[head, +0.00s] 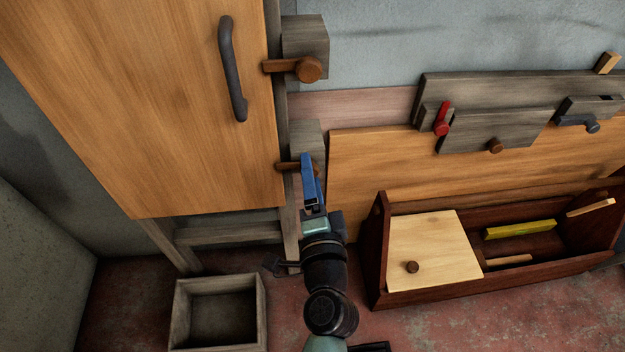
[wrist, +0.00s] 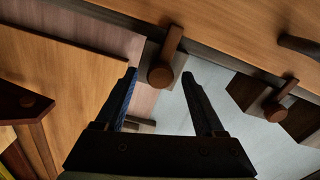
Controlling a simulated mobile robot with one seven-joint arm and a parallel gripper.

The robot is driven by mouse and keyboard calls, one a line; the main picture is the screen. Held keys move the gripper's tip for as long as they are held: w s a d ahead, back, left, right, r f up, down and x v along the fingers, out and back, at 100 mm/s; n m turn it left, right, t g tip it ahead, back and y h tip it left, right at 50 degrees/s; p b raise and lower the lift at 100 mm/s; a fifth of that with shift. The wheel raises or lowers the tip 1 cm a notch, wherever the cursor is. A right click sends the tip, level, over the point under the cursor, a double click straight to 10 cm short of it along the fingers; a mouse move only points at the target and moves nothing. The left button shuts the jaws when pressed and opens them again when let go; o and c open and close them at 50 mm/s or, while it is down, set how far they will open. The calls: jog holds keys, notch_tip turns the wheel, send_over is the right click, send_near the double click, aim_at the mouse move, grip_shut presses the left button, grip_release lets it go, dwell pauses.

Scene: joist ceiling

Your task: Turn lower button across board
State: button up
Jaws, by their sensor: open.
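The large wooden board (head: 150,100) with a dark handle (head: 232,70) fills the upper left of the head view. The lower button (head: 287,166) is a brown wooden bar on a round knob, mounted on a grey block. Its bar points left, and its tip lies over the board's right edge. My gripper (head: 308,170) is at this button and hides most of its knob. In the wrist view, the lower button (wrist: 161,74) shows between the two open, empty fingertips (wrist: 159,74); contact cannot be told. The upper button (head: 307,69) also points left over the board's edge.
A grey open box (head: 260,310) stands on the floor at lower left. A dark wooden toolbox (head: 480,288) with a pale lid stands at right.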

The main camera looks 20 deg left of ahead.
jog(key=b+v, duration=0.1)
jog(key=v, duration=1.2)
jog(key=shift+r, duration=0.1)
jog(key=w+r+n+t+p, duration=0.2)
jog(key=r+n, duration=0.1)
jog(key=r, duration=0.8)
jog(key=w+d+r+n+t+p, duration=0.1)
jog(key=w+r+n, duration=0.25)
jog(key=r, duration=0.75)
jog(key=w+r+n+t+p, duration=0.2)
jog(key=r+n, duration=0.2)
jog(key=r, duration=0.8)
jog(key=s+d+r+t+h+p, duration=0.1)
jog(key=s+d+r+t+h, duration=0.15)
jog(key=r, duration=0.55)
jog(key=s+d+r+t+h+p, duration=0.1)
jog(key=s+r+h+p, duration=0.15)
jog(key=r, duration=0.55)
jog(key=s+d+r+t+h+p, duration=0.1)
jog(key=s+d+r+t+h, duration=0.15)
jog(key=r, duration=0.55)
notch_tip(320, 180, up, 35)
jog(key=p, duration=3.5)
jog(key=shift+a, duration=0.45)
